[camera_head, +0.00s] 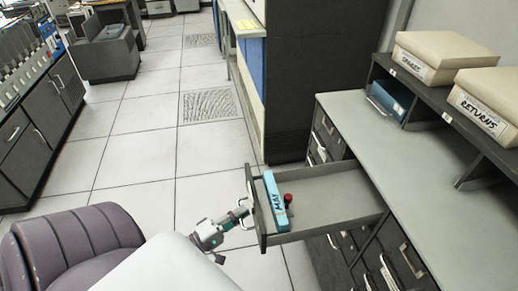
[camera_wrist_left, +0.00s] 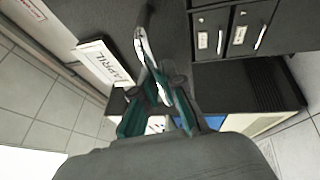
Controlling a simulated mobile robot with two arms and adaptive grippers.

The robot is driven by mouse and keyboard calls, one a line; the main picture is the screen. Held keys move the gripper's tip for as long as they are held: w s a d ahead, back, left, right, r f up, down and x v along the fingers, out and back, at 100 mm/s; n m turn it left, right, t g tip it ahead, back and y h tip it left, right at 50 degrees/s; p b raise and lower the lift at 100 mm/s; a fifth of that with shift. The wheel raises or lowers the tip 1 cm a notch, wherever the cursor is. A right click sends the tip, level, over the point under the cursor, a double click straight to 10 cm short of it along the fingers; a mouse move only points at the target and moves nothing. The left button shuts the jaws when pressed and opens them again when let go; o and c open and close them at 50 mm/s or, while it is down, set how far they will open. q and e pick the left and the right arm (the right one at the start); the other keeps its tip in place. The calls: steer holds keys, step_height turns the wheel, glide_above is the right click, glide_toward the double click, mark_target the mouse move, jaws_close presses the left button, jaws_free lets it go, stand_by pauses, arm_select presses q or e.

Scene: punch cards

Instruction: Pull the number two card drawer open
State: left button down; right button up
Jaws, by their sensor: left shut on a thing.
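A dark grey card drawer (camera_head: 335,203) stands pulled out of the grey cabinet in the head view. My left gripper (camera_head: 242,210) is at the metal handle (camera_head: 249,188) on the drawer's front. In the left wrist view, the left gripper (camera_wrist_left: 158,108) is shut on the handle (camera_wrist_left: 148,58), and a label (camera_wrist_left: 104,62) on the front reads "APRIL". I cannot read a drawer number. My right gripper is not in view.
The cabinet top (camera_head: 375,130) is mostly bare. A "RETURNS" box (camera_head: 490,100), a second box (camera_head: 442,55) and a blue item (camera_head: 391,98) sit at its shelf. A purple chair (camera_head: 80,245) stands at lower left. Open tiled floor (camera_head: 145,150) lies left of the drawer.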

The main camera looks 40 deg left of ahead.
arm_select(q)
steer(key=shift+s+a+f, duration=0.1)
steer(key=shift+s+a, duration=0.8)
steer(key=shift+s, duration=0.25)
steer(key=c, duration=1.2)
jaws_free()
steer(key=shift+c, duration=0.2)
steer(key=v, duration=1.2)
